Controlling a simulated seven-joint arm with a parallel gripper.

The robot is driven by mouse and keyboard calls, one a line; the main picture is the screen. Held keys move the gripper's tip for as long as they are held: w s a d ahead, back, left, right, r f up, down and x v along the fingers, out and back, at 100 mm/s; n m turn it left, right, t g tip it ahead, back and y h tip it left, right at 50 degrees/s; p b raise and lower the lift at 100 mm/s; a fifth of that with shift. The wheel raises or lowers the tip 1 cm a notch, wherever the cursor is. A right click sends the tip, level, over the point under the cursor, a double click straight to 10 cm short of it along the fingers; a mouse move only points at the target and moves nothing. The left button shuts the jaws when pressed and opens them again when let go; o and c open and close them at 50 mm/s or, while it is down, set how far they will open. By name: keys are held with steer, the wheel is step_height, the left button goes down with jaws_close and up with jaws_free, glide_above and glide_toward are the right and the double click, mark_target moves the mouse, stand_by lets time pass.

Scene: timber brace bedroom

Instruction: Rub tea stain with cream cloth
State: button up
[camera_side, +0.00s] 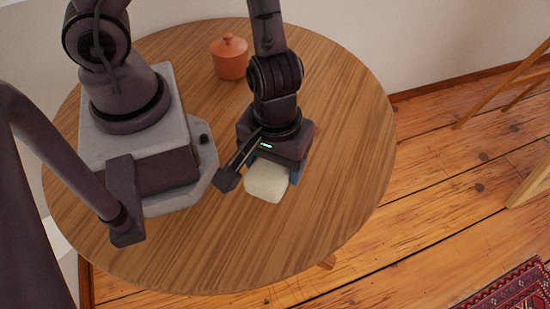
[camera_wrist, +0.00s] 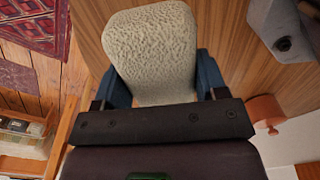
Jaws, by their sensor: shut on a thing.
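The cream cloth (camera_side: 266,181) is a thick, textured block shape, low at the wooden tabletop in the side view. It fills the upper middle of the wrist view (camera_wrist: 151,50). My gripper (camera_side: 274,172) points down over the round table, its blue fingers on either side of the cloth; in the wrist view the fingers (camera_wrist: 161,78) press against its two sides. It is shut on the cloth. I cannot tell whether the cloth touches the tabletop. No tea stain shows in either view; it may be hidden under the cloth or gripper.
A terracotta lidded pot (camera_side: 230,58) stands at the back of the round wooden table (camera_side: 340,150), and shows at the right of the wrist view (camera_wrist: 264,110). The tabletop right of and in front of my gripper is clear. A patterned rug (camera_side: 512,288) lies on the floor.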

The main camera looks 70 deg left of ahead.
mark_target(315, 144)
steer(key=shift+w+a+f, duration=0.15)
steer(key=shift+w+a, duration=0.1)
steer(key=shift+a, duration=0.15)
steer(key=w+a+f+n, duration=0.2)
steer(key=w+a+n, duration=0.75)
steer(key=w, duration=0.35)
steer(key=shift+m, duration=0.25)
steer(key=shift+s+f, duration=0.15)
steer(key=shift+f, duration=1.4)
steer(key=shift+s+f, duration=0.1)
steer(key=shift+f, duration=1.4)
steer(key=shift+a+f, duration=0.15)
steer(key=shift+f, duration=0.75)
steer(key=shift+c, duration=0.4)
steer(key=shift+a+r, duration=0.25)
steer(key=shift+a, duration=0.15)
steer(key=shift+a+f, duration=0.15)
steer(key=shift+a, duration=0.25)
steer(key=shift+a+f, duration=0.15)
steer(key=shift+a, duration=2.65)
steer(key=shift+d, duration=3.85)
step_height(315, 144, up, 8)
